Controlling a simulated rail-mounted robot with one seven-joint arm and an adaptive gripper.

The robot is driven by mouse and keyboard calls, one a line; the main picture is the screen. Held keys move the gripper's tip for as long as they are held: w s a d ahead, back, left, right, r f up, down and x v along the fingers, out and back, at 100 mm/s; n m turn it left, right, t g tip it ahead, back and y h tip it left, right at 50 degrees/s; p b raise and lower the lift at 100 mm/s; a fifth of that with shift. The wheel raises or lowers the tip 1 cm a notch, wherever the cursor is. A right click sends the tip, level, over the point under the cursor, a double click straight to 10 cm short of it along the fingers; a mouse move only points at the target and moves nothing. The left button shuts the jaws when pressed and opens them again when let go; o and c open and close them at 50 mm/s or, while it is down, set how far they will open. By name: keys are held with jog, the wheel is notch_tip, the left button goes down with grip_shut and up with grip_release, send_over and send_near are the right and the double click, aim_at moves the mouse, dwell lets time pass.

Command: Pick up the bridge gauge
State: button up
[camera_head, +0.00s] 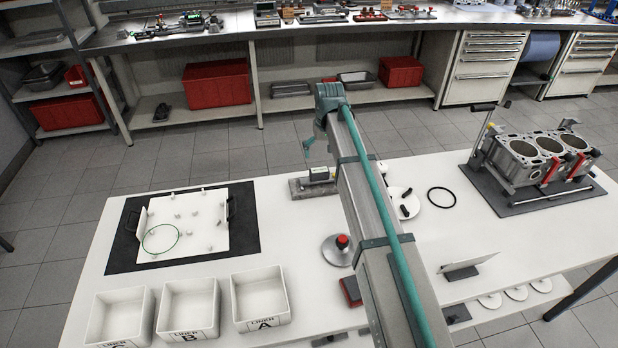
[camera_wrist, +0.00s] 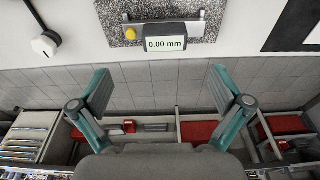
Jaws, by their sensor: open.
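The bridge gauge (camera_wrist: 165,38) has a grey display reading 0.00 mm, a pale bar and a yellow knob at one end. It rests on a speckled granite plate (camera_wrist: 118,35) at the table's edge. In the head view the gauge (camera_head: 319,174) stands on the plate (camera_head: 299,189) near the far edge of the white table, partly hidden by my arm. My gripper (camera_wrist: 160,88) is open and empty, with its teal fingers spread wide. In the wrist view the gauge lies above the fingertips, apart from them, and floor shows between the fingers.
An engine block (camera_head: 530,160) stands on the right of the table. A black mat (camera_head: 118,262) with a white tray (camera_head: 218,225) lies on the left, behind white bins (camera_head: 263,299). A black ring (camera_head: 441,197) and a red-knobbed disc (camera_head: 338,250) lie near my arm.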

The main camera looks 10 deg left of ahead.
aim_at(319, 170)
jog(key=shift+w+a+f+p, duration=0.3)
jog(key=shift+f+p, duration=0.35)
jog(key=shift+f, duration=1.1)
jog(key=shift+w+a+f+p, duration=0.25)
jog(key=shift+f+p, duration=0.4)
jog(key=shift+f, duration=1.05)
jog(key=shift+w+a+f+p, duration=0.15)
jog(key=shift+w+f+p, duration=0.35)
jog(key=shift+f, duration=1.25)
jog(key=shift+s, duration=0.15)
jog(key=shift+c, duration=0.3)
jog(key=c, duration=1.7)
jog(key=shift+r, duration=0.25)
